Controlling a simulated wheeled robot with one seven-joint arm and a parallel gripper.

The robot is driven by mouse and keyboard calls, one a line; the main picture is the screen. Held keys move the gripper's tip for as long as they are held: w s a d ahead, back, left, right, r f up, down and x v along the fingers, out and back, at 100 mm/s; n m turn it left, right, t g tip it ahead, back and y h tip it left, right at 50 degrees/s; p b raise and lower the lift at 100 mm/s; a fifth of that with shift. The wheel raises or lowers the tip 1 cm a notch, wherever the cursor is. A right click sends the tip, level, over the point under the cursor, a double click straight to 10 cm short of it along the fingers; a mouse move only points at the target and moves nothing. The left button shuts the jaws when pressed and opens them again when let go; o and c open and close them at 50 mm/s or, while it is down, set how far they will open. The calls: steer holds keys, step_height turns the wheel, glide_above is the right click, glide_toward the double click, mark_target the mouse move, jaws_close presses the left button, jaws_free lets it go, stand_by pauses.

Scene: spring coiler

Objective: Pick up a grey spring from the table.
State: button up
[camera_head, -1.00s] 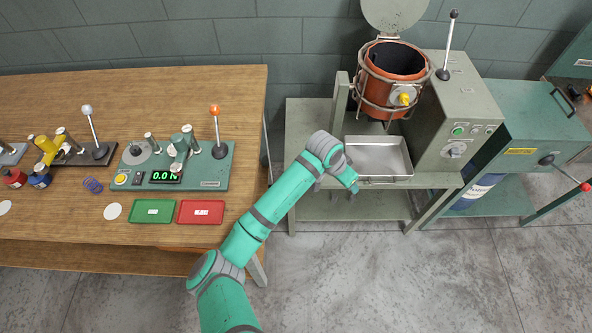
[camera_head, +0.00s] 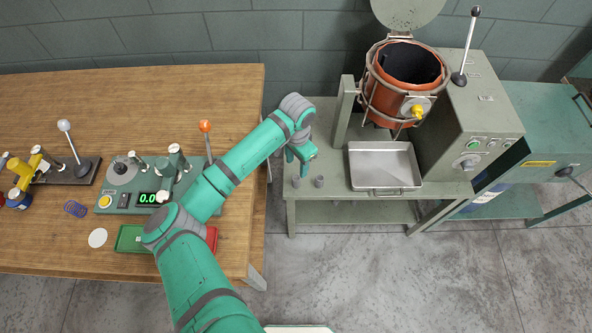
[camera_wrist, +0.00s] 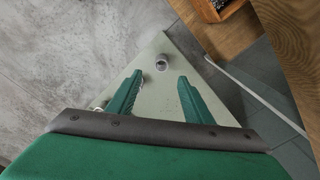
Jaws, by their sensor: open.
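Two small grey springs stand on the left front part of the grey-green machine bench. In the head view one spring (camera_head: 295,181) is at the left and the other spring (camera_head: 319,181) is just right of it. My gripper (camera_head: 300,158) is open and empty above the bench, just behind the springs in the picture. In the wrist view one spring (camera_wrist: 161,62) shows upright beyond the gap between the open fingers (camera_wrist: 160,79).
A metal tray (camera_head: 384,170) lies on the bench (camera_head: 345,194) right of the springs, below an orange drum (camera_head: 399,72). The wooden table (camera_head: 50,100) at left holds a scale, a blue coil (camera_head: 75,209) and a green tray (camera_head: 130,238). My arm crosses it.

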steer(key=shift+w+f, duration=0.2)
steer(key=shift+f, duration=0.1)
glide_above(296, 178)
steer(key=f, duration=0.4)
steer(key=shift+w+d+f, duration=0.1)
steer(key=shift+w+f, duration=0.05)
steer(key=shift+w, duration=0.1)
steer(key=shift+s+f, duration=0.15)
steer(key=shift+f, duration=2.8)
steer(key=c, duration=1.2)
